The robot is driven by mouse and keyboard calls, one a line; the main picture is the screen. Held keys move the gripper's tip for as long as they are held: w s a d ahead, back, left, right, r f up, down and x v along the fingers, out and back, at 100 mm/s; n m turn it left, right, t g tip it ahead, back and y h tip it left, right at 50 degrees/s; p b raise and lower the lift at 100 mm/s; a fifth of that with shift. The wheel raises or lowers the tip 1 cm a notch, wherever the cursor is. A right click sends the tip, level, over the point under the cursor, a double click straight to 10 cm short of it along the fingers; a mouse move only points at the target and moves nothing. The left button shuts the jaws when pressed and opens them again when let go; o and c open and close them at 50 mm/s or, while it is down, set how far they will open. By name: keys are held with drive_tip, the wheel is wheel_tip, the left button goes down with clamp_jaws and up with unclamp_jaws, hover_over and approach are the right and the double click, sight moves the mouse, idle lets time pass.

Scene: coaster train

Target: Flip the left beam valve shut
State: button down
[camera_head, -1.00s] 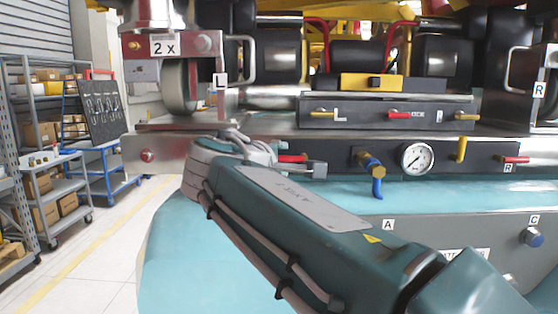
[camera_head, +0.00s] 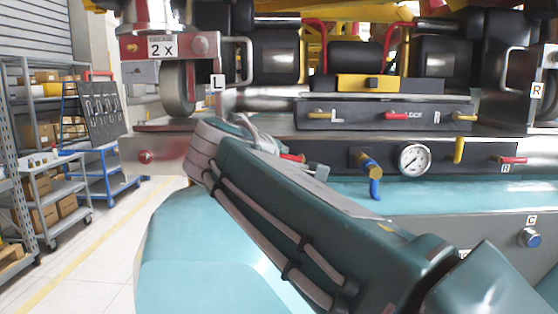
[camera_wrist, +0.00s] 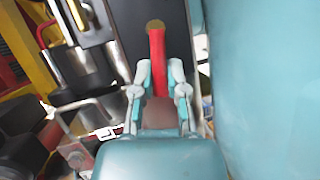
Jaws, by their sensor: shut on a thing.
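The left beam valve's red lever (camera_wrist: 157,55) runs from a brass pivot (camera_wrist: 155,25) straight down between my fingers in the wrist view. My gripper (camera_wrist: 158,80) is shut on the lever, with one grey and teal finger on each side. In the head view a short piece of the red lever (camera_head: 291,157) shows on the dark beam (camera_head: 335,152), to the left of the gauge. A grey part of my gripper (camera_head: 318,170) shows beside it. My forearm hides the lever's pivot and most of the fingers there.
Right of the gripper are a brass and blue valve (camera_head: 370,168), a round gauge (camera_head: 413,159) and a yellow lever (camera_head: 459,149). The right beam valve's red lever (camera_head: 512,160) is at the far right.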

sight(298, 145)
drive_tip(key=m+y, duration=0.1)
drive_tip(key=r+m+y, duration=0.1)
drive_tip(key=shift+d+m+g, duration=0.25)
drive_tip(key=shift+m+g, duration=0.05)
drive_tip(key=m+y, duration=0.1)
drive_tip(key=d+r+m+y, duration=0.1)
drive_tip(key=m, duration=0.1)
drive_tip(key=shift+r+g, duration=0.1)
drive_tip(key=shift+g, duration=0.2)
drive_tip(key=m+y, duration=0.1)
drive_tip(key=d+m+y, duration=0.1)
drive_tip(key=shift+d+r+m, duration=0.25)
drive_tip(key=shift+r+m, duration=0.05)
drive_tip(key=shift+m, duration=0.1)
drive_tip(key=shift+d+m+y, duration=0.5)
drive_tip(key=shift+m+y, duration=0.4)
drive_tip(key=shift+y, duration=0.1)
drive_tip(key=shift+f, duration=0.1)
drive_tip(key=c, duration=0.7)
unclamp_jaws()
drive_tip(key=shift+o, duration=0.2)
drive_tip(key=shift+r, duration=0.2)
